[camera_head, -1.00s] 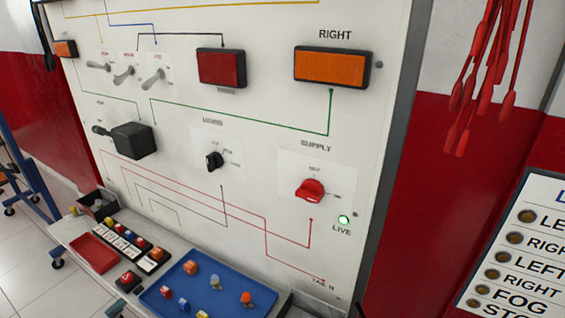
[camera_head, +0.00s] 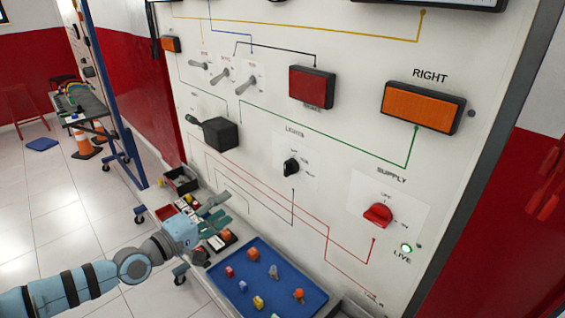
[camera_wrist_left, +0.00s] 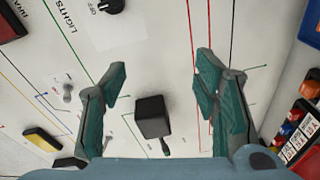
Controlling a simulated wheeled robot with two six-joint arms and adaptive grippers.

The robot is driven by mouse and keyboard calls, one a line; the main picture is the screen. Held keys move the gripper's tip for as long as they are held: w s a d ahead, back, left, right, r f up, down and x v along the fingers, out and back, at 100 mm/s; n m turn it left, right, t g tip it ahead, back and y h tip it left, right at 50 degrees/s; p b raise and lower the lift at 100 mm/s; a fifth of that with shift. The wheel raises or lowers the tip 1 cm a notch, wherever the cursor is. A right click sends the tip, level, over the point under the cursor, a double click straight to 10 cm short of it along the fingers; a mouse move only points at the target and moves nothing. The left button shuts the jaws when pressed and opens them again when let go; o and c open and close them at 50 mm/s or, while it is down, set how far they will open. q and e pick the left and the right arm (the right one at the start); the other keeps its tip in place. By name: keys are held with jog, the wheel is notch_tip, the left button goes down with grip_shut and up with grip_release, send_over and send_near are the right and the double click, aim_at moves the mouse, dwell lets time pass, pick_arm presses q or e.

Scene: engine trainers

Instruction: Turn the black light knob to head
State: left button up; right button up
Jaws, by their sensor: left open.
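The black light knob (camera_head: 291,167) sits on a white plate under the word LIGHTS, on the upright white panel (camera_head: 262,120). In the left wrist view the knob (camera_wrist_left: 110,6) shows at the top edge, partly cut off, near the OFF mark. My left gripper (camera_head: 217,208) is low and to the left of the knob in the head view, apart from the panel. Its two green fingers (camera_wrist_left: 155,85) are spread wide with nothing between them that they touch. The knob's exact pointing is too small to read. My right gripper is not in view.
A black box with a lever (camera_head: 220,134) stands out from the panel left of the knob. The red supply knob (camera_head: 377,215) is to the right, above a lit green LIVE lamp (camera_head: 406,248). A blue tray (camera_head: 262,308) with small parts lies on the ledge below.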

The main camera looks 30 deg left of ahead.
pick_arm(q)
jog(key=d+r+n+h, duration=0.1)
jog(key=d+r+h, duration=0.1)
jog(key=d+r, duration=0.35)
jog(key=p, duration=0.4)
send_near(285, 170)
jog(key=x, duration=0.9)
jog(key=shift+f+p, duration=0.1)
jog(key=shift+p, duration=0.25)
jog(key=shift+s+a, duration=0.1)
jog(key=shift+s, duration=0.05)
jog(key=shift+c, duration=0.6)
jog(key=c, duration=1)
